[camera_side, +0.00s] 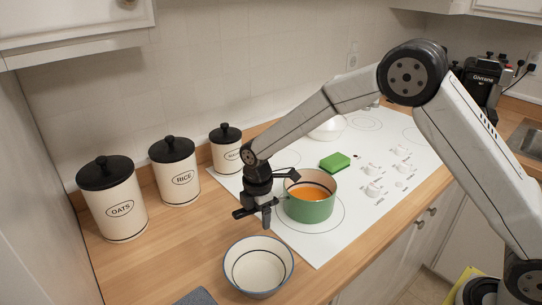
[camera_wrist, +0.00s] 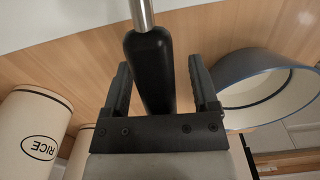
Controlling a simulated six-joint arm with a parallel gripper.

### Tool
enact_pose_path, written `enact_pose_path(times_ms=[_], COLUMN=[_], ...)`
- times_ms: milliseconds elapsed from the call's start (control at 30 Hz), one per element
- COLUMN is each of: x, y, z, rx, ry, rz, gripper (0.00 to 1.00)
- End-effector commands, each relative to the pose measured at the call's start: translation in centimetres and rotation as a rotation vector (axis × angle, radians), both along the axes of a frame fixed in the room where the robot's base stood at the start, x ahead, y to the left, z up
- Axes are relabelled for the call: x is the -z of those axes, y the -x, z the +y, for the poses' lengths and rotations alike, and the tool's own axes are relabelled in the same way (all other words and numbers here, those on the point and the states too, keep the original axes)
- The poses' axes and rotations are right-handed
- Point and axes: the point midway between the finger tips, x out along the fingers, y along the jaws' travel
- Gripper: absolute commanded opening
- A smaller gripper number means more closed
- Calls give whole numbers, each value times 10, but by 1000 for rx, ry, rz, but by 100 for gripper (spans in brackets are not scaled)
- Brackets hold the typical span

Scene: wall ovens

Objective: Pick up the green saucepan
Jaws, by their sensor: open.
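The green saucepan (camera_side: 310,210), with orange contents, sits on the white cooktop in the side view. My gripper (camera_side: 254,214) is just left of the pan, pointing down, with its jaws open. In the wrist view, a black handle (camera_wrist: 148,75) with a silver stem (camera_wrist: 142,12) lies between the two open fingers of my gripper (camera_wrist: 158,68). The handle appears to be the saucepan's; the pan body is outside that view. In the side view the gripper mostly hides the handle. Whether the fingers touch it, I cannot tell.
A white bowl with a blue rim (camera_side: 258,268) stands on the wooden counter in front of my gripper. Canisters marked OATS (camera_side: 112,205) and RICE (camera_side: 176,175) and a smaller one (camera_side: 226,150) stand at left. A green sponge (camera_side: 335,162) lies behind the pan.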

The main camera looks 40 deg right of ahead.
Motion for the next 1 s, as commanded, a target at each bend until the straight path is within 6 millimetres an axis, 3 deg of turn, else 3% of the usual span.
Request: enact_pose_path(times_ms=[167, 267, 400, 433, 1000], x=[0, 0, 0, 0, -1], y=[0, 0, 0, 0, 0], z=[0, 0, 0, 0, 0], rx=[0, 0, 0, 0, 0], ry=[0, 0, 0, 0, 0], rz=[0, 0, -1, 0, -1], gripper=[76, 51, 7, 0, 0])
